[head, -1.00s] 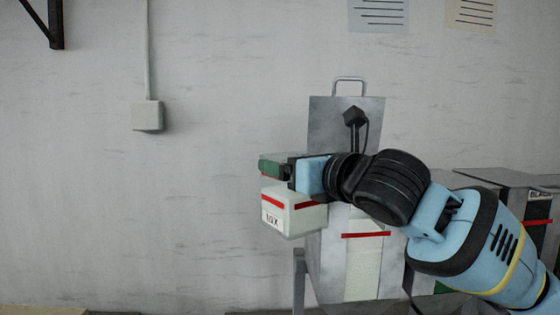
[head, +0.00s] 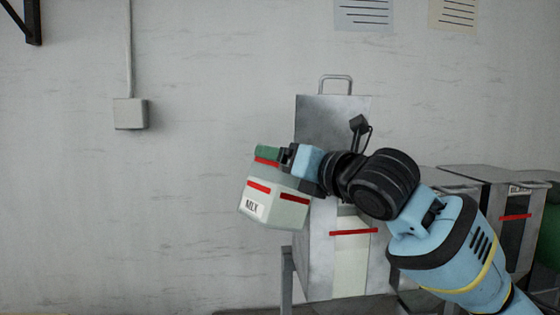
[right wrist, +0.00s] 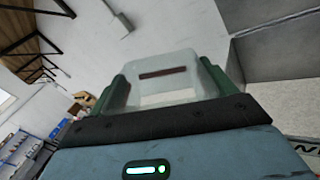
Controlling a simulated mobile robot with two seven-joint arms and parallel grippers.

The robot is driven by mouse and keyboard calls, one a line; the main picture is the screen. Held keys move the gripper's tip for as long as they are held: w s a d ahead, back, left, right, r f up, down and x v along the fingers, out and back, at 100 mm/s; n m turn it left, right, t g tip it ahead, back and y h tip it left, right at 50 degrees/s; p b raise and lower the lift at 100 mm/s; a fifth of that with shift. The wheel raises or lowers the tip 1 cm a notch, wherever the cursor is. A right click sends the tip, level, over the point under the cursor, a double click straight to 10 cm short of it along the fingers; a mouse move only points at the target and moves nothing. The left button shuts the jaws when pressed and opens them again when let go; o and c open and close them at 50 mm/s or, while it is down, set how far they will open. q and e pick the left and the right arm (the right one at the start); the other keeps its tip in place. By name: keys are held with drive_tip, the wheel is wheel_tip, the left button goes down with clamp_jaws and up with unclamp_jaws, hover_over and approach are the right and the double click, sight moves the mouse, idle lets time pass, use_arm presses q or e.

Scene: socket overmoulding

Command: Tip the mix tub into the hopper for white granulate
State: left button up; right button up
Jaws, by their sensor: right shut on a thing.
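The mix tub (head: 272,203) is a pale box with red bands and a MIX label, tilted in the head view. My right gripper (head: 268,154) is shut on it from above, its green fingers at the tub's upper edge. The right wrist view shows the tub (right wrist: 165,82) between the two green fingers. A grey metal hopper (head: 316,255) with a raised lid and a pale-filled front window stands behind and right of the tub. My right arm hides its mouth, and I cannot tell whether the tub is over it. My left gripper is not in view.
A second grey hopper (head: 485,176) with a red line on its dark window stands at the right, partly behind my arm. A black fitting with a cable (head: 359,124) is at the raised lid.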

drive_tip(key=shift+w+d+f+m+h, duration=0.4)
drive_tip(key=shift+w+d+f+m, duration=0.2)
drive_tip(key=shift+m, duration=0.1)
drive_tip(key=m, duration=0.2)
drive_tip(key=shift+w+d+m, duration=0.15)
drive_tip(key=shift+d+m, duration=0.1)
drive_tip(key=shift+m, duration=0.05)
drive_tip(key=shift+w+d+r+m, duration=0.3)
drive_tip(key=shift+d+m, duration=0.2)
drive_tip(key=shift+m, duration=0.3)
drive_tip(key=shift+w+d+r+m, duration=0.15)
drive_tip(key=shift+w+d+m, duration=0.15)
drive_tip(key=shift+d+m, duration=0.3)
drive_tip(key=w+d+r+m, duration=0.2)
drive_tip(key=d+m, duration=0.3)
drive_tip(key=m, duration=0.5)
drive_tip(key=shift+w+d+r, duration=0.25)
drive_tip(key=shift+w+d, duration=0.15)
drive_tip(key=shift+w, duration=0.4)
